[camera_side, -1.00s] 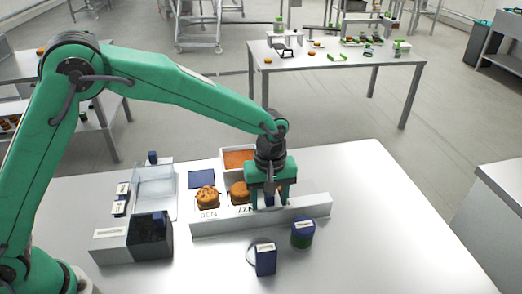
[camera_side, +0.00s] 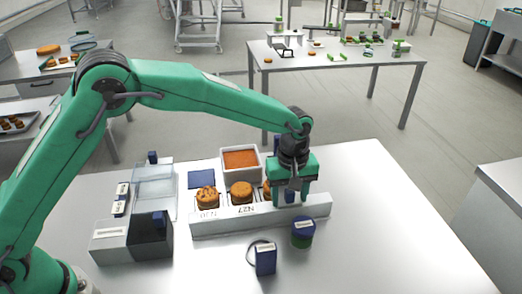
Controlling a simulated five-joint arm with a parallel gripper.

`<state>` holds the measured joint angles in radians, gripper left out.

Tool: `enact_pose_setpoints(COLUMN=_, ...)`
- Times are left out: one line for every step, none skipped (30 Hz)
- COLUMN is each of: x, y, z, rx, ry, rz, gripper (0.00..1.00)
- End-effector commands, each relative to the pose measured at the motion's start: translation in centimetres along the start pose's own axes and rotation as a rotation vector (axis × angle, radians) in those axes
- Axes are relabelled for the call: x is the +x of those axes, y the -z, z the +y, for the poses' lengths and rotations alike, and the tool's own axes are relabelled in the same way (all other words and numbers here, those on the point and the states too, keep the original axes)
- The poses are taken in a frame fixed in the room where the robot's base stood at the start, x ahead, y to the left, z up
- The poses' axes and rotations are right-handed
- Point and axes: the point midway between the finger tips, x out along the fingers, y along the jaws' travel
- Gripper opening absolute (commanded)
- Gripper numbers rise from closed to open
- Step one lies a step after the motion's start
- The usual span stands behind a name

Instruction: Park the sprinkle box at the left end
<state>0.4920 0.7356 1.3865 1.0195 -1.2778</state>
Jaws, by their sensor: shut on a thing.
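My gripper (camera_side: 291,202) is at the right part of the pale rail, pointing down. It is shut on a small dark blue object (camera_side: 290,196), mostly hidden by the fingers; I cannot tell whether this is the sprinkle box. A dark blue box with a white label (camera_side: 265,261) stands upright on the table in front of the rail. Browned rounds sit in a row behind the rail: one at the left (camera_side: 207,197), one in the middle (camera_side: 241,192), and one partly hidden by my gripper (camera_side: 267,189).
The pale rail (camera_side: 230,223) carries dark lettering. A white tub of orange filling (camera_side: 241,160) stands behind the rounds. A green jar with a blue lid (camera_side: 303,232) is in front. A grey-black bin (camera_side: 150,242) and clear tray stand left. The table's right side is clear.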

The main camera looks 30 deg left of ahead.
Motion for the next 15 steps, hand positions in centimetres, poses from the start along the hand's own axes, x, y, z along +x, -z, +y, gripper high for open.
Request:
enact_pose_setpoints(x=-0.1, y=0.1, z=0.3, rx=0.000, ry=-0.004, rz=0.001, gripper=0.42)
enact_pose_setpoints(x=0.0, y=0.1, z=0.5, rx=0.000, ry=-0.004, rz=0.001, gripper=0.42)
enact_pose_setpoints(x=0.0, y=0.1, z=0.7, rx=0.000, ry=-0.004, rz=0.001, gripper=0.42)
enact_pose_setpoints(x=0.0, y=0.1, z=0.8, rx=0.000, ry=-0.004, rz=0.001, gripper=0.42)
enact_pose_setpoints(x=0.0, y=0.1, z=1.0, rx=0.000, ry=-0.004, rz=0.001, gripper=0.42)
enact_pose_setpoints(x=0.0, y=0.0, z=1.1, rx=0.000, ry=-0.003, rz=0.001, gripper=0.42)
enact_pose_setpoints(x=0.0, y=0.0, z=1.3, rx=0.000, ry=-0.004, rz=0.001, gripper=0.42)
enact_pose_setpoints(x=-0.1, y=0.0, z=1.5, rx=0.000, ry=-0.004, rz=0.001, gripper=0.42)
enact_pose_setpoints(x=0.0, y=0.0, z=1.7, rx=0.000, ry=-0.003, rz=0.001, gripper=0.42)
enact_pose_setpoints(x=0.0, y=0.0, z=1.8, rx=0.000, ry=-0.003, rz=0.001, gripper=0.42)
enact_pose_setpoints(x=0.0, y=0.0, z=2.0, rx=0.000, ry=-0.004, rz=0.001, gripper=0.42)
enact_pose_setpoints(x=0.0, y=0.0, z=2.2, rx=0.000, ry=-0.004, rz=0.001, gripper=0.42)
enact_pose_setpoints(x=0.0, y=0.0, z=2.3, rx=0.000, ry=-0.003, rz=0.001, gripper=0.42)
enact_pose_setpoints(x=0.0, y=0.0, z=2.5, rx=0.000, ry=-0.003, rz=0.001, gripper=0.42)
enact_pose_setpoints(x=-0.1, y=0.0, z=2.7, rx=0.000, ry=-0.003, rz=0.001, gripper=0.42)
